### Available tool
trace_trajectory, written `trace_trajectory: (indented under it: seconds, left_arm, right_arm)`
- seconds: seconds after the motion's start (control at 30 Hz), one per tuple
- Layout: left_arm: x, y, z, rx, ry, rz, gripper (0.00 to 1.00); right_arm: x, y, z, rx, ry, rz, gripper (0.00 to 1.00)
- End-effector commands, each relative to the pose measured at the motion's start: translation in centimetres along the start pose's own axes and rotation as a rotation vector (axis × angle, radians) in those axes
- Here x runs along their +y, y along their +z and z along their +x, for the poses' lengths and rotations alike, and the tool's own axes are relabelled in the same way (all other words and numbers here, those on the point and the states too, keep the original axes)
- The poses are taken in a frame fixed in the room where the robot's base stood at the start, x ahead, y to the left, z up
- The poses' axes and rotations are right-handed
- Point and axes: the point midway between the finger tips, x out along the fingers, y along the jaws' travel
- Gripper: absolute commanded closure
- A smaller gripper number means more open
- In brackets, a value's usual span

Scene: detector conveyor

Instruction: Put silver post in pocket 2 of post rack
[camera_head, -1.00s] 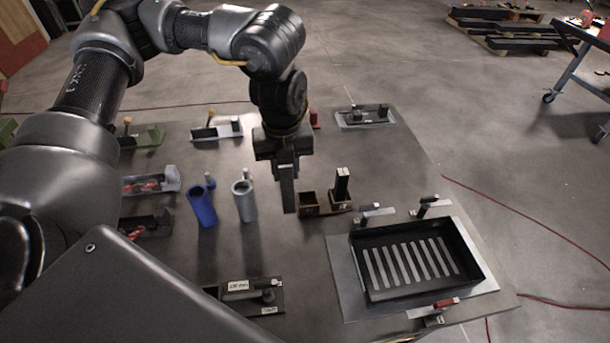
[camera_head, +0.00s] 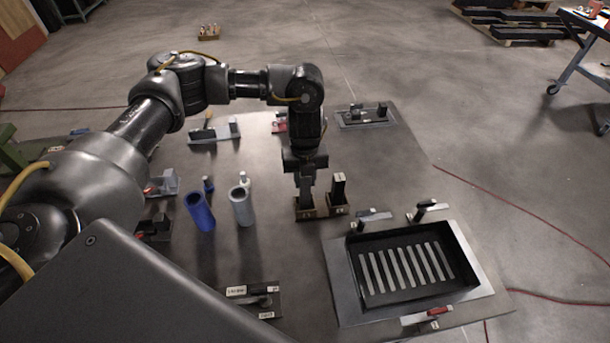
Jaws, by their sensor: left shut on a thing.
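My left gripper (camera_head: 305,178) points straight down over the left pocket of the small brown post rack (camera_head: 322,212). It is shut on the silver post (camera_head: 306,199), which looks dark grey and upright here. The post's lower end is in or right over the left pocket; the fingers and the rack wall hide how deep it is. The rack's right pocket holds another dark post (camera_head: 339,188) with a pale top, standing close beside my fingers. The pocket numbers are too small to read. My right gripper is not in view.
A blue tube (camera_head: 201,213) and a grey tube (camera_head: 243,207) stand left of the rack. A black slotted tray (camera_head: 410,296) with small clamps lies in front to the right. Small fixtures (camera_head: 366,117) line the back. Bare table lies between the rack and the front fixture.

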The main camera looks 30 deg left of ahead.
Motion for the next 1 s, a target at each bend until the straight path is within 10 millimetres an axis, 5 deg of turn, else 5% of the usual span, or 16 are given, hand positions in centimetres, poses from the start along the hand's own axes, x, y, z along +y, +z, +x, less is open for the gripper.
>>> trace_trajectory:
  seconds: [0.13, 0.37, 0.4, 0.57, 1.0]
  left_arm:
    - [-0.1, 0.0, 0.1, -0.001, -0.002, 0.000, 1.00]
    - [-0.1, 0.0, 0.4, -0.001, -0.002, 0.000, 1.00]
    - [-0.1, 0.0, 0.5, 0.000, -0.001, 0.000, 0.72]
    - [-0.1, 0.0, 0.4, 0.000, -0.001, 0.000, 0.51]
    - [-0.1, 0.1, -1.0, -0.003, -0.004, 0.002, 0.51]
  right_arm:
    - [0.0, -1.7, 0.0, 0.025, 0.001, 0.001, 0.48]
    - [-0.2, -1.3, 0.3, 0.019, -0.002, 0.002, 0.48]
    - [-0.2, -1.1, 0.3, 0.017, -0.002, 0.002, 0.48]
    - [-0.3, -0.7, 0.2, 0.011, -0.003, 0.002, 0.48]
    - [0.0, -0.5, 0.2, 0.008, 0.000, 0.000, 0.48]
